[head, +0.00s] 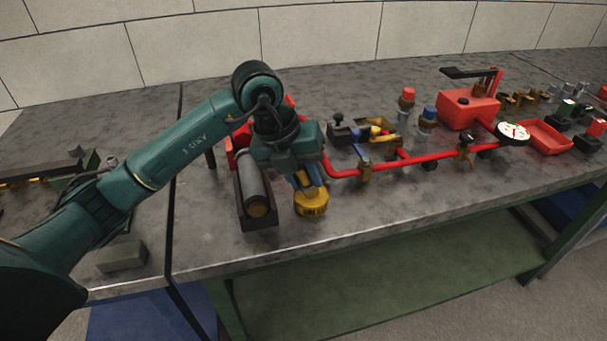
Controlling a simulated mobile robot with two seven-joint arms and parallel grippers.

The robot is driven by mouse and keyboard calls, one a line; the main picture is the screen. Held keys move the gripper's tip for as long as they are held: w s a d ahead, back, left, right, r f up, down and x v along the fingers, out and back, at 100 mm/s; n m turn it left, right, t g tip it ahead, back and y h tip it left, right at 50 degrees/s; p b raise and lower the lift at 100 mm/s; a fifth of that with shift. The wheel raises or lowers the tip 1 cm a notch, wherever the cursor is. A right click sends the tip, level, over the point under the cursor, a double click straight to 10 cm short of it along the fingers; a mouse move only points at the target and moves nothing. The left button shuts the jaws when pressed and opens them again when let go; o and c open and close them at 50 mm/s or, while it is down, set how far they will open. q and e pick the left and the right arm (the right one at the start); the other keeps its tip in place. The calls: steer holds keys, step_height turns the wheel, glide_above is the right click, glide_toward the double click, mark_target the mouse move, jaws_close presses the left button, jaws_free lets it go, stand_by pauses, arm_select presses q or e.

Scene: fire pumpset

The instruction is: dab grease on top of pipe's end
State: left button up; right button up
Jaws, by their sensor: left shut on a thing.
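My left gripper (303,176) points down over the table and is shut on a small blue and brown thing, mostly hidden by the fingers. Just below it is a round yellow piece (311,203) near the front edge; I cannot tell whether it is joined to the held thing or stands apart. To the left, a grey pipe-like cylinder (250,178) lies in a dark open trough, its brownish round end facing the front. A red pipe (385,165) runs along the table to the right of the gripper; its left part is hidden behind my wrist. My right gripper is not seen.
Bottles with red (407,95) and blue (429,113) tops stand behind the red pipe. A red pump-like box (468,107), a white gauge (512,134) and a red tray (544,136) are at right. The front table strip right of the yellow piece is clear.

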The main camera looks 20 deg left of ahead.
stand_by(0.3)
arm_select(q)
steer(key=shift+r+p, duration=2.6)
steer(key=shift+r, duration=0.9)
